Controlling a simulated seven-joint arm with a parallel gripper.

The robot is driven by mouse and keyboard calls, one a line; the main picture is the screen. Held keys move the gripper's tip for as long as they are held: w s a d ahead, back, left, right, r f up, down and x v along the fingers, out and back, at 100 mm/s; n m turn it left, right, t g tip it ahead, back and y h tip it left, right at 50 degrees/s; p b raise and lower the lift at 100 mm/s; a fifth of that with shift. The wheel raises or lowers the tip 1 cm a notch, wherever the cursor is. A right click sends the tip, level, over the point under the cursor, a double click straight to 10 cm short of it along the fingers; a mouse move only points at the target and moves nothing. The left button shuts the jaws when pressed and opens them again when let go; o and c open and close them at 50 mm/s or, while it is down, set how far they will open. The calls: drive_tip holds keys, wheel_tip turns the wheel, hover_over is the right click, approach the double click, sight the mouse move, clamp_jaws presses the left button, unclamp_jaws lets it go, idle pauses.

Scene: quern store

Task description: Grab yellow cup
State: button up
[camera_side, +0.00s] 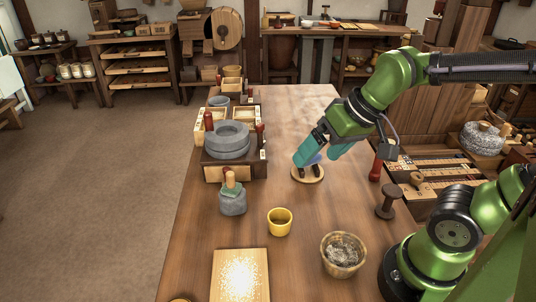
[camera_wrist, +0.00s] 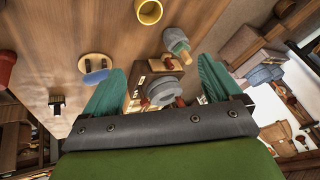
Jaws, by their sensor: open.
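The yellow cup (camera_side: 279,222) stands upright on the wooden table, in front of and to the left of my gripper in the side view. In the wrist view the yellow cup (camera_wrist: 149,12) is at the top edge, partly cut off. My gripper (camera_side: 318,158) has teal fingers and is above the table near a round wooden piece with dark parts (camera_side: 308,173). In the wrist view my gripper (camera_wrist: 160,88) has its two fingers wide apart, with nothing held between them. The cup is clear of the fingers.
A grey quern (camera_side: 231,140) on a box and a stone jar with a wooden handle (camera_side: 232,200) stand left of the cup. A bowl (camera_side: 343,254) is to its right, and a pale board (camera_side: 240,276) is in front. A dark spool (camera_side: 388,202) stands near my arm.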

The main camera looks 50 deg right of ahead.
drive_tip(key=w+a+f+n+g, duration=0.2)
drive_tip(key=w+f+n+g, duration=0.15)
drive_tip(key=n, duration=0.55)
drive_tip(key=n+g+h, duration=0.2)
drive_tip(key=n, duration=1.9)
hover_over(279, 219)
drive_tip(key=s+a, duration=0.2)
wheel_tip(279, 219, down, 13)
drive_tip(key=shift+w+r, duration=0.1)
drive_tip(key=shift+r, duration=0.05)
drive_tip(key=shift+w+d+f, duration=0.1)
drive_tip(key=shift+d+f, duration=0.05)
drive_tip(key=shift+f, duration=2.75)
drive_tip(key=c, duration=1.1)
drive_tip(key=shift+r, duration=0.1)
drive_tip(key=shift+c, duration=0.2)
